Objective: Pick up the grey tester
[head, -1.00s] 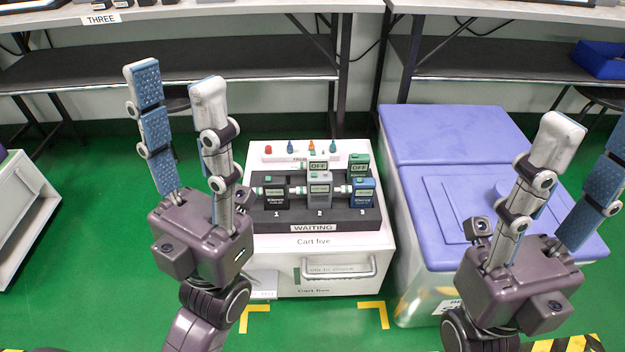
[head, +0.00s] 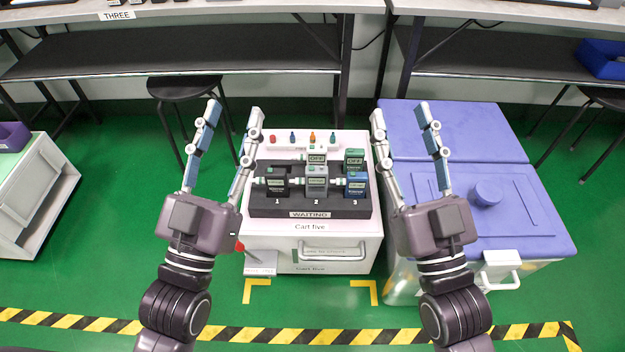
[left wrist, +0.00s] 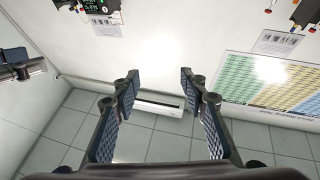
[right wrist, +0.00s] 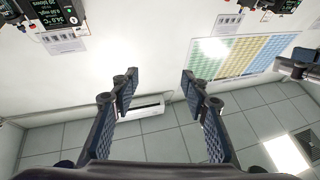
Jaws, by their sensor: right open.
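The grey tester (head: 316,181) stands upright in the middle slot, marked 2, of a dark holder (head: 270,208) on the white cart (head: 260,240). A black tester (head: 275,184) stands to its left at 1 and a blue tester (head: 356,184) to its right at 3. Behind these, a white tester (head: 317,154) and a green tester (head: 354,158) show. My left gripper (head: 233,106) is open and empty, left of the holder, fingers pointing up. My right gripper (head: 400,110) is open and empty, right of the holder, fingers up. Neither touches a tester. Both wrist views show wall and ceiling.
Small coloured pegs (head: 312,137) stand along the cart's back. A bin with a blue lid (head: 520,215) stands close on the right. A black stool (head: 180,88) and shelves (head: 200,65) are behind. Green floor (head: 110,270) is free on the left.

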